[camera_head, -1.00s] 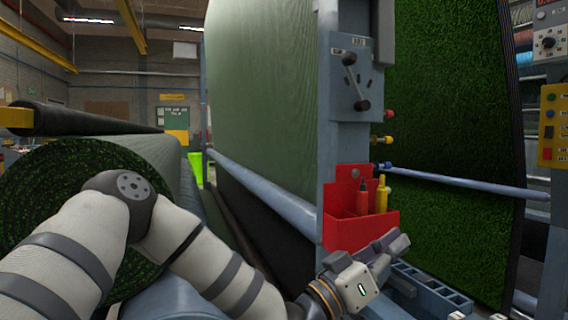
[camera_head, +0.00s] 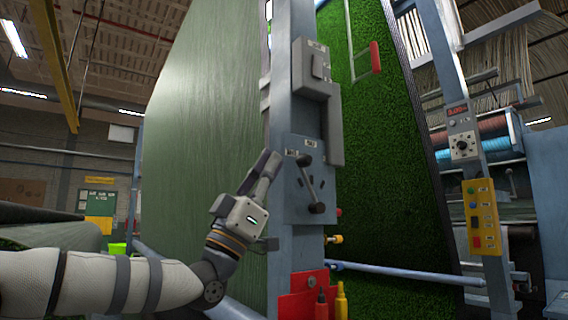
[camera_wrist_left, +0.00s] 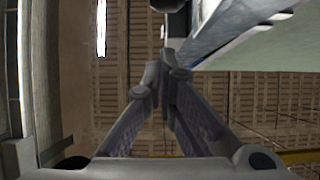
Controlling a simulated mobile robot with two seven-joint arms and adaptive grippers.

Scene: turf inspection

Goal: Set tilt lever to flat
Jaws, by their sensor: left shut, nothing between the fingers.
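The tilt lever (camera_head: 311,186) is a dark bar with black knobs on a grey panel (camera_head: 291,205), fixed to the upright grey post; small labels sit around its top. It slants from upper left down to lower right. My left gripper (camera_head: 265,168) is in front of the turf sheet, just left of the panel, pointing up; in the picture a small gap separates it from the lever. In the left wrist view its fingertips (camera_wrist_left: 166,75) are together with nothing between them. The lever cannot be made out in that view. My right gripper is not in view.
A grey box with a switch (camera_head: 318,66) is above the panel. A blue horizontal bar (camera_head: 400,274) runs right. Green turf (camera_head: 375,170) hangs behind. A yellow button panel (camera_head: 483,216) stands at right.

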